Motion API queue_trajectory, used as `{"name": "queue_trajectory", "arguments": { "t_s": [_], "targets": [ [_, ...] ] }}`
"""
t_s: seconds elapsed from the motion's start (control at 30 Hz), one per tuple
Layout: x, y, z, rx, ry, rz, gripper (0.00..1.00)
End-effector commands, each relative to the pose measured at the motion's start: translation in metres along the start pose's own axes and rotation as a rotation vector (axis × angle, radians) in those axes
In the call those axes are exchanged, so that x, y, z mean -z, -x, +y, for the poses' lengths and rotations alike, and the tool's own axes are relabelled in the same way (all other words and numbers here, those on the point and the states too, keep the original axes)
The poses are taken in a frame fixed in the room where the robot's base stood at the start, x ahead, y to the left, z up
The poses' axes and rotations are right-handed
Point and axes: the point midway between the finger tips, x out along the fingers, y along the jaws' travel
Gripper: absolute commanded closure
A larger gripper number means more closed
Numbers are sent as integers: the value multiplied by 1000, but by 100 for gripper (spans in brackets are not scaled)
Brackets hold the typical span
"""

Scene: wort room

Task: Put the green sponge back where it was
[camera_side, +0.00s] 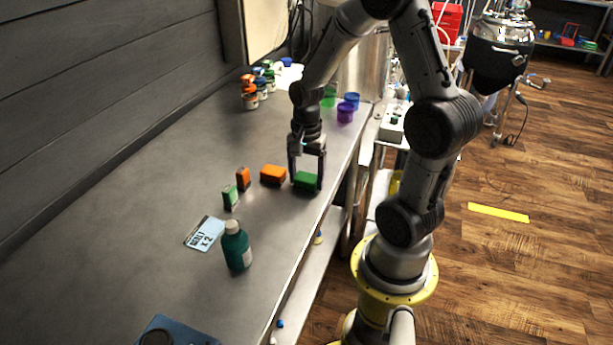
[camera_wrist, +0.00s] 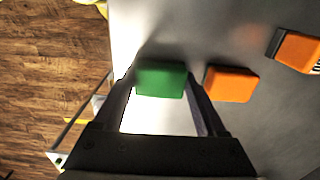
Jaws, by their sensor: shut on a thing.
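The green sponge (camera_side: 306,181) is a small block near the right edge of the metal table, between the fingers of my gripper (camera_side: 307,182). In the wrist view the green sponge (camera_wrist: 161,79) sits between the two fingertips of my gripper (camera_wrist: 162,82), which is shut on it. It is at or very near the table top; I cannot tell whether it touches. An orange sponge (camera_side: 273,174) lies just left of it in the side view. It shows to the right in the wrist view (camera_wrist: 231,84), close to one finger.
A card (camera_side: 205,233) and a teal bottle (camera_side: 236,246) are nearer the front. Cups (camera_side: 345,112) and several jars stand at the back.

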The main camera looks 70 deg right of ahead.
Motion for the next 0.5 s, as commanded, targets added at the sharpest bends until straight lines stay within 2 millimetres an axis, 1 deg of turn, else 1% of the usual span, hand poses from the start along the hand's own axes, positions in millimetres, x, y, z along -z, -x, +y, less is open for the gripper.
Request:
{"name": "queue_trajectory", "arguments": {
  "t_s": [0.2, 0.33, 0.37, 0.4, 0.5],
  "targets": [
    [0, 0, 0, 0, 0, 0, 78],
    [0, -3, 0, -1, 0, -1, 78],
    [0, -3, 0, 0, 0, 0, 22],
    [0, -3, 0, 0, 0, 0, 15],
    [0, -3, 0, 0, 0, 0, 0]
  ]
}}
